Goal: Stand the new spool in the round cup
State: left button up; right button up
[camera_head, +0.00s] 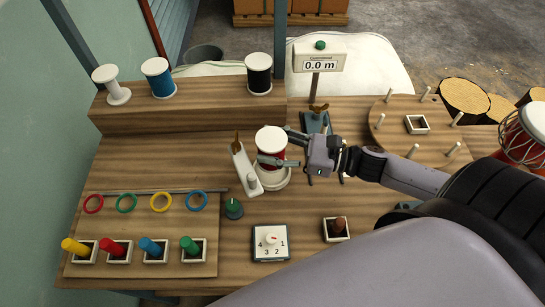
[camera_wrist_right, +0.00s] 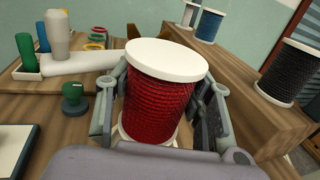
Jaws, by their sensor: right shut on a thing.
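The red spool (camera_head: 271,148) has white end discs and stands upright between the fingers of my right gripper (camera_head: 281,148). In the right wrist view the red spool (camera_wrist_right: 158,95) fills the middle, with a finger on each side. The white round cup (camera_head: 272,180) is directly below the spool on the bench. The spool's lower end is at the cup's mouth; I cannot tell whether it rests on the cup's floor. My left gripper is not in view.
A white lever stand (camera_head: 243,168) is close to the cup's left, with a green knob (camera_head: 233,208) in front. A length display (camera_head: 319,58) stands at the back.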

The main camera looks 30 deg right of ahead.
jog(key=shift+f, duration=2.5)
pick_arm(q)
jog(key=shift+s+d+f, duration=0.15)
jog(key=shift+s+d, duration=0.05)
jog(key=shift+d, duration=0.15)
pick_arm(e)
jog(key=shift+f+b, duration=0.2)
jog(key=shift+b, duration=0.1)
jog(key=o, duration=1.3)
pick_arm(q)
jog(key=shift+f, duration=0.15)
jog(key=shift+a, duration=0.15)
pick_arm(e)
jog(key=shift+r+p, duration=0.25)
jog(key=shift+p, duration=0.05)
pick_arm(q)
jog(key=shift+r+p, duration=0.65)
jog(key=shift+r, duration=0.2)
pick_arm(e)
jog(key=v, duration=0.7)
jog(key=shift+s+d, duration=0.15)
jog(key=shift+d, duration=0.05)
